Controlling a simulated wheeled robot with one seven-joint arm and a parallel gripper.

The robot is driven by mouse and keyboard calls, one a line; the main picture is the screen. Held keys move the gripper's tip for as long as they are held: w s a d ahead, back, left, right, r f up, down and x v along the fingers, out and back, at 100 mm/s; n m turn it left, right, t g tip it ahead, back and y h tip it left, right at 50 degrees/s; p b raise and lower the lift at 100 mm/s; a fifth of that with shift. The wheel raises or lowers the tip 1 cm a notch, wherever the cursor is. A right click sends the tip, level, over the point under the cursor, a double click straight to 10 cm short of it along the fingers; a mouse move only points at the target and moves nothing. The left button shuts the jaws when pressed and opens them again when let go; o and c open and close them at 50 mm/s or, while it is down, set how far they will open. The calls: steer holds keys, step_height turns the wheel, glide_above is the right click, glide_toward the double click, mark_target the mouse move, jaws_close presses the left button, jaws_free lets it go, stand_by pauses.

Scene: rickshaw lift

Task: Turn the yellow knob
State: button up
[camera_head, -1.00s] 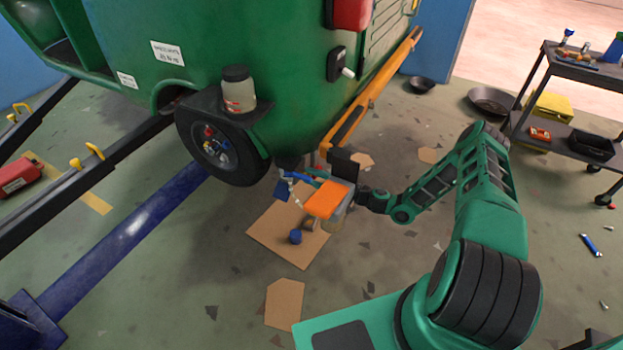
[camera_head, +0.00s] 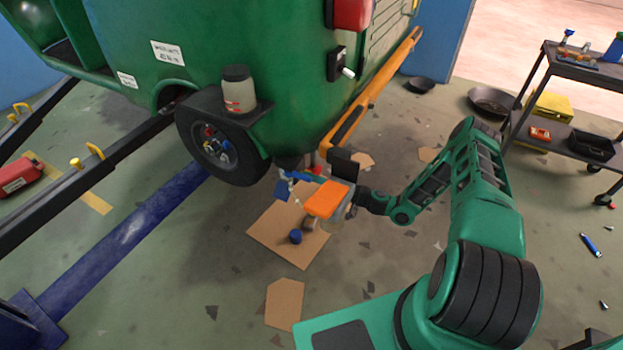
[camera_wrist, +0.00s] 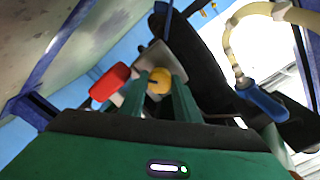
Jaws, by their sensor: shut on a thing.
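The yellow knob (camera_wrist: 159,81) shows in the wrist view as a small round knob in front of a grey metal plate. My gripper (camera_wrist: 158,90) has its two green fingers on either side of the knob and is shut on it. The fingers cover the knob's sides. In the head view, my arm reaches low under the rear of the green rickshaw (camera_head: 290,60). I cannot make out the knob there.
A red handle (camera_wrist: 110,81) sits just left of the knob in the wrist view. A hose with a blue handle (camera_wrist: 262,101) hangs to the right. In the head view, cardboard (camera_head: 268,230) lies on the floor below. A dark cart (camera_head: 570,73) stands at far right.

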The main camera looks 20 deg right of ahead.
steer(key=shift+s+f+n, duration=0.1)
steer(key=shift+f+n, duration=0.2)
steer(key=shift+n, duration=0.8)
steer(key=o, duration=1)
steer(key=shift+o, duration=0.2)
steer(key=shift+r, duration=0.1)
steer(key=v, duration=1)
steer(key=shift+s+d, duration=0.2)
steer(key=shift+d, duration=0.1)
